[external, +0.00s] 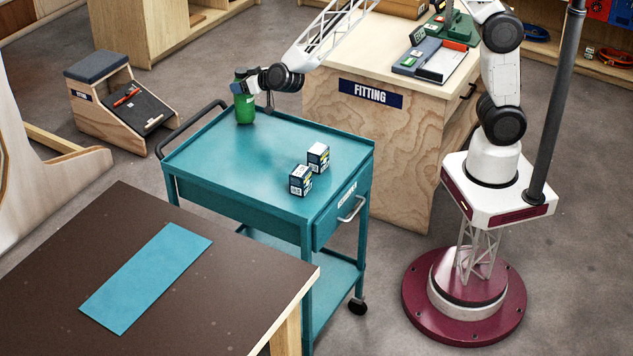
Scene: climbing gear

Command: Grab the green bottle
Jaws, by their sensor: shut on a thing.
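The green bottle (244,108) is upright at the far left corner of the teal cart's top (250,165). It has a dark cap. My gripper (246,87) reaches in from the right and is shut on the bottle's upper part, just below the cap. The fingers are small here and partly blend with the bottle. I cannot tell whether the bottle's base touches the cart top or is slightly raised.
Two small dark-and-white boxes, one (318,157) behind the other (300,180), stand on the cart's right half. A dark table with a teal mat (147,276) is at front left. The wooden FITTING bench (375,130) stands behind the cart. The cart's middle is clear.

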